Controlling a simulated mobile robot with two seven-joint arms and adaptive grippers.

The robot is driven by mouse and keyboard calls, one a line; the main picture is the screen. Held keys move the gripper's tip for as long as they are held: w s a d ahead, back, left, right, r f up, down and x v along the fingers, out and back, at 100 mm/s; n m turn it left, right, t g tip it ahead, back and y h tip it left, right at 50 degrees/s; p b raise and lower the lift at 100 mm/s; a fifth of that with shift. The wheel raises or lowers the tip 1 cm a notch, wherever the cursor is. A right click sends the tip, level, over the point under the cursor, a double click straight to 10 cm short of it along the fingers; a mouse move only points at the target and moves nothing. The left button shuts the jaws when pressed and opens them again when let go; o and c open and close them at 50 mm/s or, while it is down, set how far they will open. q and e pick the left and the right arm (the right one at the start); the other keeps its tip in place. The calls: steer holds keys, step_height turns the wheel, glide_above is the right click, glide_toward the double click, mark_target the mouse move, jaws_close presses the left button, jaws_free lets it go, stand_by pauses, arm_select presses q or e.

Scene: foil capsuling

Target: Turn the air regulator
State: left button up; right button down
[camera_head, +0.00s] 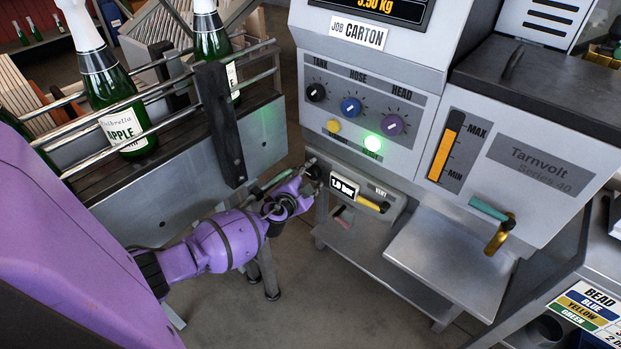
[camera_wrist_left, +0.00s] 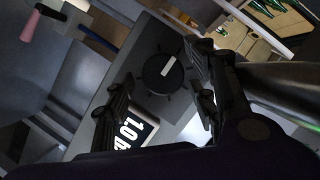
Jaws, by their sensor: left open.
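The air regulator is a grey box (camera_head: 388,218) low on the front of the machine, with a white readout (camera_head: 344,187) and a yellow-handled lever (camera_head: 370,203) marked VENT. In the left wrist view its round black knob (camera_wrist_left: 163,73) shows a white pointer mark, and the readout (camera_wrist_left: 130,132) reads about 1.0. My left gripper (camera_head: 314,173) is at the left end of the box. In the wrist view the open fingers stand on either side of the knob; I cannot tell whether they touch it. In the head view the gripper hides the knob. My right gripper is not in view.
A metal shelf (camera_head: 450,262) juts out to the right. A railed conveyor (camera_head: 185,150) with green bottles (camera_head: 113,95) stands at left.

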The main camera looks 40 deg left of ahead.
arm_select(q)
steer(key=shift+c, duration=0.6)
